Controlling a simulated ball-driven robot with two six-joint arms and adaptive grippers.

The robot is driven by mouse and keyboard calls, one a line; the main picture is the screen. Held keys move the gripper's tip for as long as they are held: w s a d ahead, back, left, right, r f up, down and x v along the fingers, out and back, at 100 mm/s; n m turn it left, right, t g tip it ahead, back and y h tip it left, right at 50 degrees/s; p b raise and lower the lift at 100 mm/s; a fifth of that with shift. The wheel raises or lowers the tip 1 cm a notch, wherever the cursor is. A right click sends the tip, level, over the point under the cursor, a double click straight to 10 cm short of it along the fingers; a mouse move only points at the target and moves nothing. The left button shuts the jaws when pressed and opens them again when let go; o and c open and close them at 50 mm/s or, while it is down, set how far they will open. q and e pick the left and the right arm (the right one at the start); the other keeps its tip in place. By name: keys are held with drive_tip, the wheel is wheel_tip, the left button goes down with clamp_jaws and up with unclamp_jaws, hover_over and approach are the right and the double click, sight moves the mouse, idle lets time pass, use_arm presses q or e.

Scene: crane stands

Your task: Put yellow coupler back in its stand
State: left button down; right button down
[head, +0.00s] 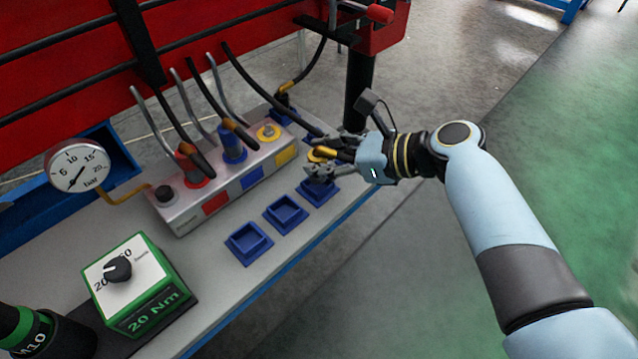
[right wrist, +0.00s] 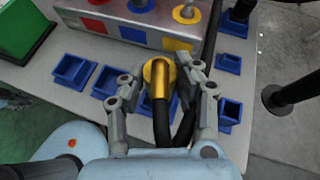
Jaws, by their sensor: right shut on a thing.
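My right gripper (head: 335,160) is shut on the yellow coupler (head: 320,155), a gold fitting with a black hose. In the right wrist view the coupler (right wrist: 159,75) sits between the two fingers, its round yellow end facing the manifold. It is held over the row of blue square stands. Stands (head: 249,243) and (head: 285,213) are empty; a third stand (head: 319,190) lies partly under the gripper. Which stand belongs to the yellow coupler cannot be told.
The manifold (head: 185,219) has red, blue and yellow ports; hoses sit on red and blue, and the yellow port (head: 268,132) is bare. A gauge (head: 78,166) and a green 20 Nm box (head: 138,285) stand left. A red rack is behind.

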drive_tip(key=shift+s+f, duration=0.1)
drive_tip(key=shift+f, duration=0.1)
drive_tip(key=shift+f+b, duration=0.75)
drive_tip(key=shift+f, duration=0.6)
drive_tip(key=c, duration=0.9)
unclamp_jaws()
drive_tip(key=shift+r, duration=0.1)
drive_tip(key=shift+p+v, duration=2.15)
drive_tip(key=shift+v, duration=0.35)
